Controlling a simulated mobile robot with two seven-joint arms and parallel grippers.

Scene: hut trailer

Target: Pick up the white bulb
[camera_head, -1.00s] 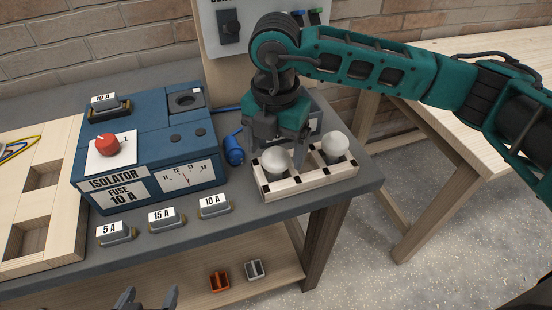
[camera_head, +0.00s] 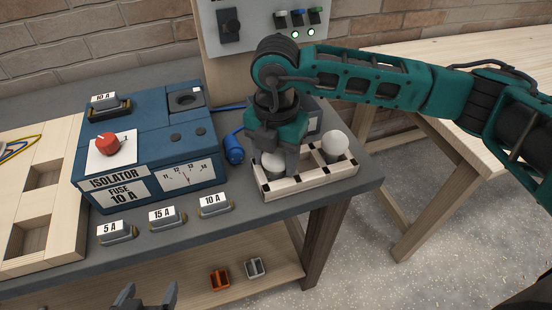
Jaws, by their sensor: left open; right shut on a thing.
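Two white bulbs stand in a wooden crate with dark corners (camera_head: 313,183) near the right end of the grey bench. The left white bulb (camera_head: 271,163) is partly hidden by my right gripper (camera_head: 280,160), which points down and is shut on it. The bulb still sits within the crate's left part. The right white bulb (camera_head: 335,143) stands free in the right part. My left gripper (camera_head: 145,296) is open and empty at the bottom edge, with only its finger ends showing.
A blue isolator box (camera_head: 150,148) with a red knob stands left of the crate. Several labelled fuses (camera_head: 165,217) line the bench front. A panel with lit green lamps (camera_head: 270,30) rises behind.

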